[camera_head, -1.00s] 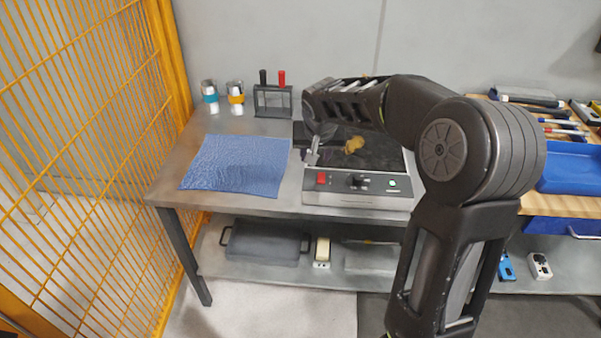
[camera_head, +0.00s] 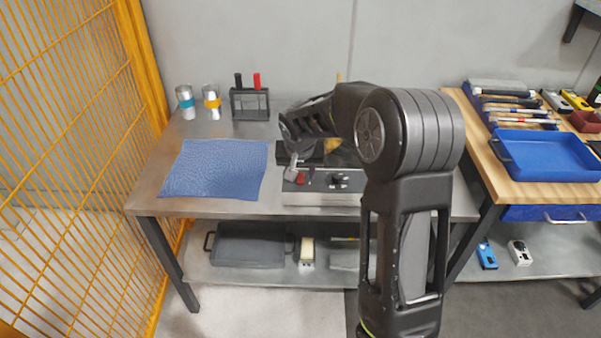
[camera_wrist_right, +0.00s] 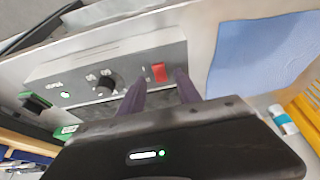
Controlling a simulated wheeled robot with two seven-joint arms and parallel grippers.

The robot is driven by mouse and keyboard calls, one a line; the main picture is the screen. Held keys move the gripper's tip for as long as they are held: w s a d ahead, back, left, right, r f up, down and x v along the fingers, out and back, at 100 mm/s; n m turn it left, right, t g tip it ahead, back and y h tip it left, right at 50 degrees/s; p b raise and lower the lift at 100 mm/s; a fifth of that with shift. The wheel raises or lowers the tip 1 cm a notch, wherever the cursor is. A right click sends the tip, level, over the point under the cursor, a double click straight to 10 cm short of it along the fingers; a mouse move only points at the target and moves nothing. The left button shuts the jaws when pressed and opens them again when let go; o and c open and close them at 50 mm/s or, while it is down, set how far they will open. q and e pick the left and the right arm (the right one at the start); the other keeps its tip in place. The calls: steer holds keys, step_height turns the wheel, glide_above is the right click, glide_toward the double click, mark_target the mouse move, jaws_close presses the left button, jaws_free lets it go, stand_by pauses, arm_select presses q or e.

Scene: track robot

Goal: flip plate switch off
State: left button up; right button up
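The plate unit (camera_head: 325,199) is a grey box with a front control panel, at the front edge of the steel table. Its red switch (camera_head: 304,179) is partly covered by my right gripper (camera_head: 295,172), which hangs just in front of it. In the right wrist view the red switch (camera_wrist_right: 159,72) shows between the two dark fingertips of my right gripper (camera_wrist_right: 161,76). The fingers are apart with nothing held. Whether they touch the switch I cannot tell. My left gripper is out of view.
A blue cloth (camera_head: 216,168) lies left of the unit. Two cups (camera_head: 186,102) and a small rack (camera_head: 250,104) stand behind. A yellowish object (camera_head: 333,146) shows behind my arm. A wooden bench with a blue tray (camera_head: 548,155) is at right; an orange mesh fence (camera_head: 70,150) at left.

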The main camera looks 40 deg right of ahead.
steer(key=shift+x, duration=0.8)
jaws_close()
